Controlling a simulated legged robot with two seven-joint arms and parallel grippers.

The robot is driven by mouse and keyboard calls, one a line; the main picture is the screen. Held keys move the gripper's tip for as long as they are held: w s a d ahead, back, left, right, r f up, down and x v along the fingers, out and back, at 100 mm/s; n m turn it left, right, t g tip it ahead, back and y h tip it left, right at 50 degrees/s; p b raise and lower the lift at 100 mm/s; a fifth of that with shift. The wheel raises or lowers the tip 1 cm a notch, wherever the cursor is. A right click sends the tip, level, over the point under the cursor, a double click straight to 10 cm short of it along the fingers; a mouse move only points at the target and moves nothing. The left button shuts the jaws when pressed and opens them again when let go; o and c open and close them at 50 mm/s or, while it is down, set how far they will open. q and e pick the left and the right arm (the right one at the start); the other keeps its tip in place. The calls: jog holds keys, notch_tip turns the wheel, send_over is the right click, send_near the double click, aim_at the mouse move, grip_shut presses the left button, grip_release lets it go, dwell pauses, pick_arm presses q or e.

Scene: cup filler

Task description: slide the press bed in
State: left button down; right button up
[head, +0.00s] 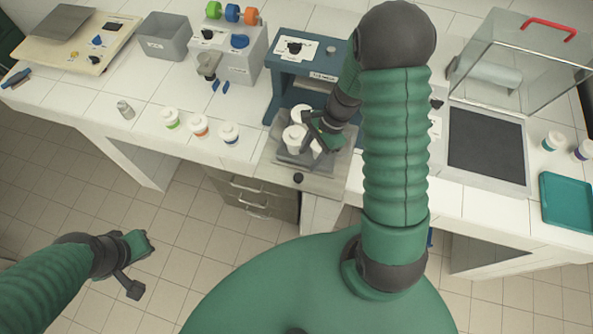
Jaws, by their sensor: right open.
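The blue press (290,85) stands in the middle of the white counter, partly behind my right arm. Its grey press bed (325,180) sticks out from the press toward the counter's front edge, with a dark knob (298,178) at its front. A white cup (293,139) stands on the bed, and another white shape (301,114) shows just behind it. My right gripper (315,138) is open over the bed, close beside the front cup; whether it touches is unclear. My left gripper (142,268) is low at the left, away from the counter, its jaw opening unclear.
Several lidded cups (199,127) stand left of the press near the counter's front. A dispenser (240,45) and a grey bin (165,38) stand behind them. A clear-covered box (520,60), a dark plate (486,142) and a teal tray (568,203) are at the right.

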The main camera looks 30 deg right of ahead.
send_over(299, 177)
jog(key=d, duration=0.2)
notch_tip(299, 177, down, 4)
jog(key=f, duration=0.5)
jog(key=shift+w+a+f+p, duration=0.2)
jog(key=shift+a+f+p, duration=0.05)
jog(key=shift+p, duration=0.1)
jog(key=shift+s+a+f, duration=0.1)
jog(key=shift+f, duration=0.35)
jog(key=shift+a+r, duration=0.1)
jog(key=shift+a, duration=0.5)
jog(key=c, duration=0.9)
jog(key=shift+d, duration=0.15)
jog(key=shift+c, duration=1)
pick_arm(q)
jog(key=shift+w+d+r, duration=0.3)
jog(key=shift+d+r, duration=0.1)
pick_arm(e)
jog(key=shift+d, duration=0.15)
grip_shut()
pick_arm(q)
jog(key=shift+a, duration=0.15)
pick_arm(e)
jog(key=shift+s, duration=0.1)
